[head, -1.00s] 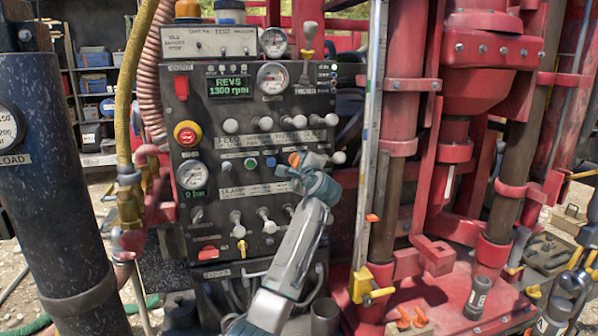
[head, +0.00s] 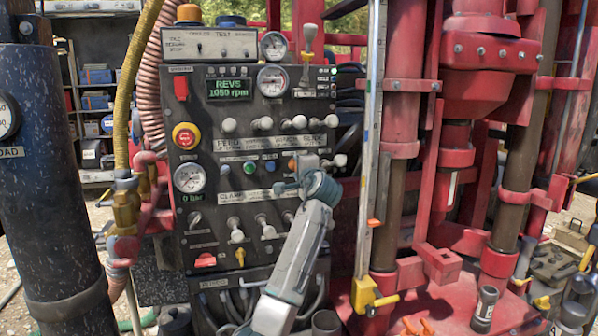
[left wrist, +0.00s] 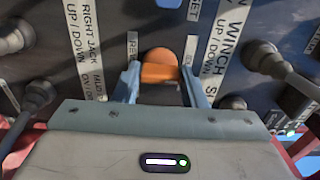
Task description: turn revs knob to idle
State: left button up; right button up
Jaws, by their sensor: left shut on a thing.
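The orange revs knob (left wrist: 160,68) sits between my left gripper's fingers (left wrist: 161,85) in the left wrist view, with a finger against each side. In the head view only a small orange part of the knob (head: 292,164) shows beside my left gripper (head: 294,180), which hides the rest. The left gripper is shut on the knob at the right of the dark control panel (head: 205,245). The green REVS display (head: 229,88) reads 1050 rpm. My right gripper does not show.
White-knobbed levers (head: 300,122) stick out close above the gripper, and more lie below and right. A red emergency button (head: 187,136) is on the panel's left. A vertical scale rail (head: 372,130) and red drill frame (head: 400,110) stand right of the arm.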

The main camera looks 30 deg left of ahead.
pick_arm(q)
jog(key=o, duration=1)
jog(key=b+v, duration=0.4)
jog(key=v, duration=0.7)
jog(key=shift+b, duration=0.35)
jog(key=shift+f, duration=0.15)
